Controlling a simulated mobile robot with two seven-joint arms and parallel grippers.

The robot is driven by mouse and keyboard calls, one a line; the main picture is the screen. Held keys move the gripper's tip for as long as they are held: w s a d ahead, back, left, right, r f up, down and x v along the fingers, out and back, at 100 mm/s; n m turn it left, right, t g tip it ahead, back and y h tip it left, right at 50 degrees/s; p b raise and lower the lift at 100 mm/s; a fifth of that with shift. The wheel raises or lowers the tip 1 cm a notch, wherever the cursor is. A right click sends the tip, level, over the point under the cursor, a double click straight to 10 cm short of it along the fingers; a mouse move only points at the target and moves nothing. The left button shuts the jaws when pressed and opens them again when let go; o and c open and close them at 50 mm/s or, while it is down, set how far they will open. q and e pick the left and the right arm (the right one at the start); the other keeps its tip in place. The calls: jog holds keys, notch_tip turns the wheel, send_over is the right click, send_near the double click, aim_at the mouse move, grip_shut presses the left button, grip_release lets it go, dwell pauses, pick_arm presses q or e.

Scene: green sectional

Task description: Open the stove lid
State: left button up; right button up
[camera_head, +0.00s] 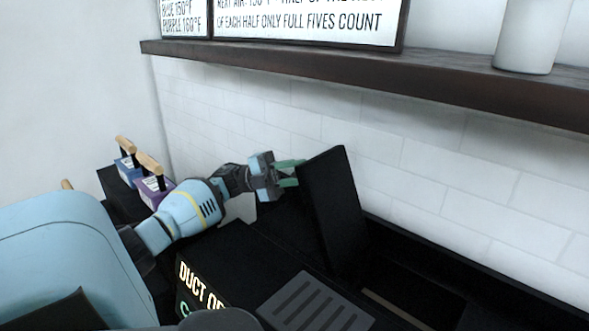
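The black stove lid (335,212) stands raised and tilted, near the white tiled wall. My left gripper (290,173) is at the left edge of the lid, with its green fingertips close to the upper part. The two fingers are apart, with a gap between them and nothing clearly held. I cannot tell whether a fingertip touches the lid. Dark stove surfaces and an opening (425,285) show to the right of the lid. My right gripper is not in view.
A brown shelf (350,78) with text signs and a white container (528,35) runs above. A blue block (127,168) and a purple block (153,190) with wooden handles stand at left. A slotted dark plate (315,302) lies in front of the lid.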

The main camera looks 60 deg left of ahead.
aim_at(319, 155)
pick_arm(q)
jog(key=o, duration=0.3)
jog(key=shift+d+f, duration=0.25)
jog(key=shift+r, duration=0.1)
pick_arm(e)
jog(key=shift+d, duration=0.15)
pick_arm(q)
jog(key=shift+w+a+r, duration=0.1)
jog(key=shift+a, duration=0.05)
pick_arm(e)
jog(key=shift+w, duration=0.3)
